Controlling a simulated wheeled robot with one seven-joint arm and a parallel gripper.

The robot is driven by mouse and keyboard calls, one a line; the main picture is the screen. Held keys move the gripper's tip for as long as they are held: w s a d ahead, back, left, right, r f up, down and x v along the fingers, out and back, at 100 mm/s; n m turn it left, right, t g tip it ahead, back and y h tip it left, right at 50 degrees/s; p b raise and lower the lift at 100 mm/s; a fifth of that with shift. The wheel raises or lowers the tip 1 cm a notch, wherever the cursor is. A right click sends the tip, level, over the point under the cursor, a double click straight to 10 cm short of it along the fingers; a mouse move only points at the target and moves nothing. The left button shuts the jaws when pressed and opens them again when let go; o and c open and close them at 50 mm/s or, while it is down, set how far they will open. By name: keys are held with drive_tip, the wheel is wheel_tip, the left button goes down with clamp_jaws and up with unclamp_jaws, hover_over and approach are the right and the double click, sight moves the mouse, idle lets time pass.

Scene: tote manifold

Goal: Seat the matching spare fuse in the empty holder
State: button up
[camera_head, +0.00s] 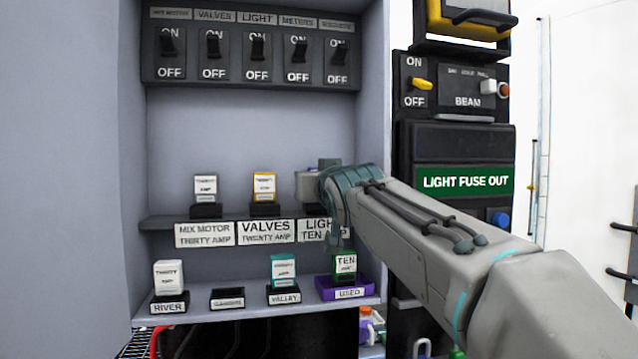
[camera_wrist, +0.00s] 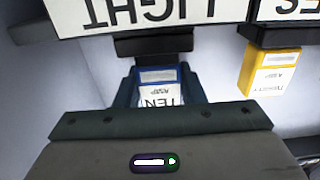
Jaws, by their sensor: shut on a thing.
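My gripper (camera_wrist: 158,88) is shut on a blue fuse (camera_wrist: 158,76) with a white label reading TEN AMP. In the wrist view, which is upside down, the fuse's far end is at the black light holder (camera_wrist: 153,45) by the LIGHT label (camera_wrist: 150,14). I cannot tell whether it is fully in. In the head view my gripper (camera_head: 308,187) is at the LIGHT TEN AMP place on the upper shelf, and my arm hides the fuse and holder. A green TEN AMP fuse (camera_head: 345,264) stands in the purple USED tray (camera_head: 349,294).
A yellow-edged fuse (camera_head: 264,187) in the VALVES holder stands left of my gripper, with a white fuse (camera_head: 205,187) further left. Below are a white fuse (camera_head: 168,277), an empty black base (camera_head: 227,299) and a teal-topped fuse (camera_head: 284,269). The sign (camera_head: 465,181) reads LIGHT FUSE OUT.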

drive_tip(key=shift+f, duration=0.25)
drive_tip(key=o, duration=1)
drive_tip(key=shift+o, duration=0.2)
drive_tip(key=shift+s, duration=0.15)
drive_tip(key=shift+s+d+b, duration=0.15)
drive_tip(key=shift+s+b, duration=0.2)
drive_tip(key=shift+b, duration=0.1)
drive_tip(key=s+d+b, duration=0.3)
drive_tip(key=s, duration=1)
wheel_tip(320, 180, down, 12)
drive_tip(key=d+g+h+p, duration=0.2)
drive_tip(key=d+g+p, duration=0.1)
drive_tip(key=g, duration=0.1)
drive_tip(key=s+d+f+g+p, duration=0.1)
drive_tip(key=s+d+f+g, duration=0.1)
drive_tip(key=s+f, duration=0.3)
drive_tip(key=s+d+f+m+g+h+p, duration=0.1)
drive_tip(key=s+f+g, duration=0.4)
drive_tip(key=f, duration=0.8)
drive_tip(key=s+d+f+m+g+p, duration=0.1)
drive_tip(key=s+d+f+g+p, duration=0.2)
drive_tip(key=s+f, duration=0.4)
wheel_tip(320, 180, down, 3)
drive_tip(key=shift+s+g, duration=0.15)
drive_tip(key=shift+g, duration=0.25)
